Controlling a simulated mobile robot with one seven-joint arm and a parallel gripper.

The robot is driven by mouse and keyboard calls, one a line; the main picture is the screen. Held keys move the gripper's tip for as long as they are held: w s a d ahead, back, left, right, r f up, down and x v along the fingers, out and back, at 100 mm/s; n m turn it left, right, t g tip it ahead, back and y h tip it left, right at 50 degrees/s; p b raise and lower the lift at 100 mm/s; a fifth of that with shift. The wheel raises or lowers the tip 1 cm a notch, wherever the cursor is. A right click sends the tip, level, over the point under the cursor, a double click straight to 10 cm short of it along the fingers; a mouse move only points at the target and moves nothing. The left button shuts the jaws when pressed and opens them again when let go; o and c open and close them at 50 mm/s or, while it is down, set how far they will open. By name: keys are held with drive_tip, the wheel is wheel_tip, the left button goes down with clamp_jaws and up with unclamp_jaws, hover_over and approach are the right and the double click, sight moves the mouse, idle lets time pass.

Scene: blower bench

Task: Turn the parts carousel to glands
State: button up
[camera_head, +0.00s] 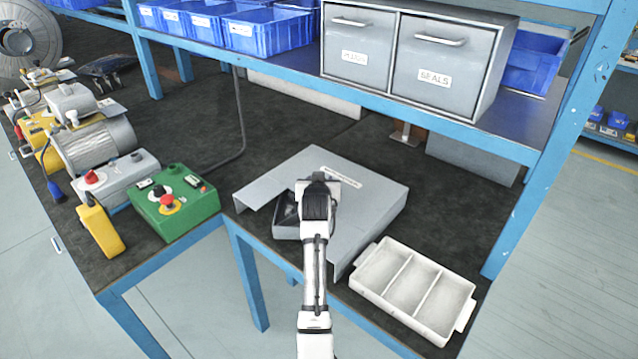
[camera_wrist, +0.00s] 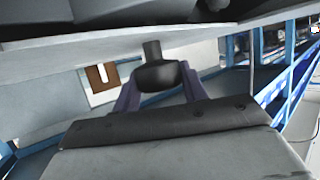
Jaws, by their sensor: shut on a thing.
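A low grey housing (camera_head: 375,205) with a white label strip on top stands on the bench; the label is too small to read. Its cut-out front left corner shows a dark compartment (camera_head: 287,212), which I take for part of the parts carousel. My gripper (camera_head: 318,190) is at this cut-out and hides much of it. In the wrist view my gripper (camera_wrist: 157,88) is shut on a dark knob (camera_wrist: 157,74) on a short stem below a pale plate (camera_wrist: 190,40). What the compartments hold cannot be made out.
An empty pale tray (camera_head: 413,290) with three compartments sits right of the housing. A green control box (camera_head: 175,205) with a red button stands to the left, near motors. A shelf with grey drawers (camera_head: 405,50), one labelled SEALS, overhangs the back.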

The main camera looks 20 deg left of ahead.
drive_tip(key=shift+r, duration=0.1)
idle(0.3)
drive_tip(key=o, duration=1.4)
drive_tip(key=shift+c, duration=0.2)
drive_tip(key=shift+s, duration=0.15)
drive_tip(key=b+v, duration=0.3)
drive_tip(key=v, duration=1)
drive_tip(key=shift+s, duration=0.25)
drive_tip(key=shift+d+r, duration=0.1)
